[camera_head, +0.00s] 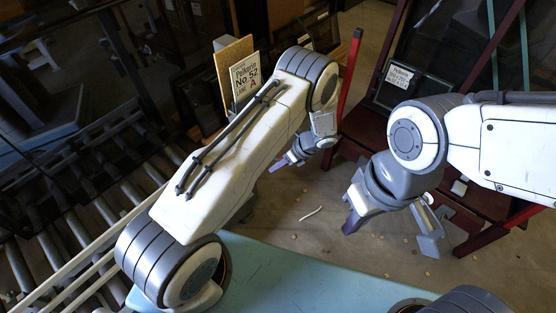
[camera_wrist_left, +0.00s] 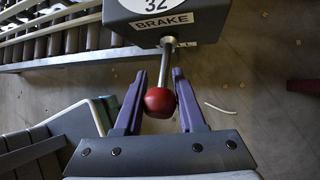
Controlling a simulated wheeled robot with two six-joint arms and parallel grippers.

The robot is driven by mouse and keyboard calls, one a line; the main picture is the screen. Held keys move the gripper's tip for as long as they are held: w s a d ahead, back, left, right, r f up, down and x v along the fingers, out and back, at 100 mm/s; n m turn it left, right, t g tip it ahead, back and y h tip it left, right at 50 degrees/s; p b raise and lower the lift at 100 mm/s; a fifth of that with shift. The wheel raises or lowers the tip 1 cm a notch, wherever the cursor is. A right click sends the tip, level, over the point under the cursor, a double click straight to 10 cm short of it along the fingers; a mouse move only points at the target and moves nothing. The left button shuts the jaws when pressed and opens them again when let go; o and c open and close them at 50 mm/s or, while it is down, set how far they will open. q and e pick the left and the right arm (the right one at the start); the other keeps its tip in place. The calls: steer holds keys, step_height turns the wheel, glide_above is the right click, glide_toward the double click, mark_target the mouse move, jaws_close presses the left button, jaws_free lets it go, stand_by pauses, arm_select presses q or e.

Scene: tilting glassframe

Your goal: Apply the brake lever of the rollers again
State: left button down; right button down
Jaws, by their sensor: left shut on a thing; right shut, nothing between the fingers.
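In the left wrist view the brake lever is a metal rod (camera_wrist_left: 168,62) with a red ball knob (camera_wrist_left: 160,102). It comes out of a grey box (camera_wrist_left: 150,33) labelled "BRAKE" with the number 32. My left gripper (camera_wrist_left: 159,105) has its purple fingers on either side of the knob and is shut on it. In the head view my left gripper (camera_head: 283,161) is small and partly behind my own arm, and the lever cannot be made out there. My right gripper (camera_head: 351,219) is shut and empty, pointing down over the floor.
A roller conveyor (camera_head: 70,205) runs along the left, and its rollers (camera_wrist_left: 60,40) show in the left wrist view. A sign "Pelkovin No 52 Lane A" (camera_head: 245,77) stands behind my left arm. A dark red frame (camera_head: 490,226) stands at right. Small scraps (camera_head: 311,213) lie on the floor.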

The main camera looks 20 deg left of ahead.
arm_select(q)
steer(key=shift+r, duration=0.2)
steer(key=shift+h, duration=0.3)
steer(key=c, duration=0.5)
jaws_free()
steer(key=p+v, duration=0.2)
steer(key=v, duration=0.8)
steer(key=shift+w+d+r, duration=0.15)
steer(key=shift+w, duration=0.05)
